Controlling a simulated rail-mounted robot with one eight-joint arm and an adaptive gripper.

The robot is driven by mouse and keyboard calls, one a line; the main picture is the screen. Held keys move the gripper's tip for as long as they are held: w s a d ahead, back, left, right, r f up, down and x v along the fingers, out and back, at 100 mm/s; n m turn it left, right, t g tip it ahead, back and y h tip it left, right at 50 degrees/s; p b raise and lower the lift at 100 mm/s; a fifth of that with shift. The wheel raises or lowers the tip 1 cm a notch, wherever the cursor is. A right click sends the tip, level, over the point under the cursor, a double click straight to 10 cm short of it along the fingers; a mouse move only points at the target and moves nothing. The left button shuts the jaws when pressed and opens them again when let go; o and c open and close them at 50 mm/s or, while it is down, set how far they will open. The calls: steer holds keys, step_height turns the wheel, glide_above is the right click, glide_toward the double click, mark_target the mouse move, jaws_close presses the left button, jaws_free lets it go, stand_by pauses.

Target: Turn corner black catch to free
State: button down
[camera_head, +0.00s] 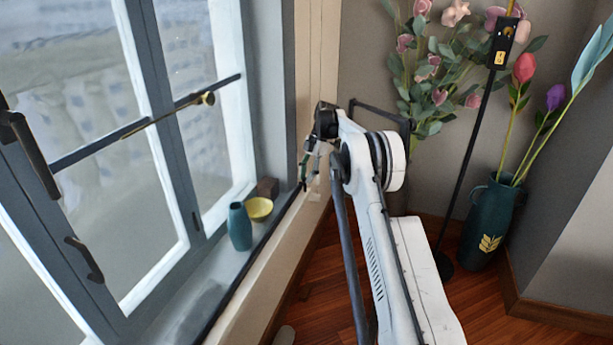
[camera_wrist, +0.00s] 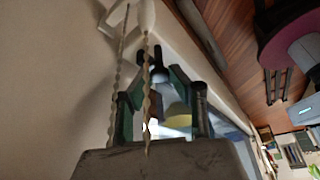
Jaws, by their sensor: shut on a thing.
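My gripper (camera_head: 309,168) is at the wall corner right of the window, partly hidden by my arm in the head view. In the wrist view its two dark green fingers (camera_wrist: 158,82) close in from both sides on a small dark piece, which looks like the black catch (camera_wrist: 158,64). The catch stands out from a pale ledge or frame. Its exact turn is hard to tell. Two thin twisted cords (camera_wrist: 147,95) run up across the view, one in front of the space between the fingers.
The window (camera_head: 150,130) with grey frame and black handles is at left. On its sill stand a blue vase (camera_head: 239,227) and a yellow bowl (camera_head: 259,209), close to my gripper. A floor vase with flowers (camera_head: 487,220) and a thin black pole (camera_head: 467,160) are at right.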

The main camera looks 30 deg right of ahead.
steer(key=m+t, duration=0.1)
steer(key=m, duration=0.2)
steer(key=m+t+p, duration=0.1)
steer(key=m, duration=0.2)
steer(key=shift+s+r+m+t, duration=0.1)
steer(key=shift+s+m+t, duration=0.1)
steer(key=shift+m+t, duration=0.1)
steer(key=m+t, duration=0.1)
steer(key=m, duration=0.2)
steer(key=m+t+h, duration=0.1)
steer(key=m, duration=0.2)
steer(key=shift+s+a+h+p, duration=0.15)
steer(key=shift+h+p, duration=0.15)
steer(key=shift+p, duration=0.1)
steer(key=shift+m, duration=0.4)
steer(key=c, duration=1.6)
jaws_free()
steer(key=shift+o, duration=0.2)
steer(key=v, duration=1.2)
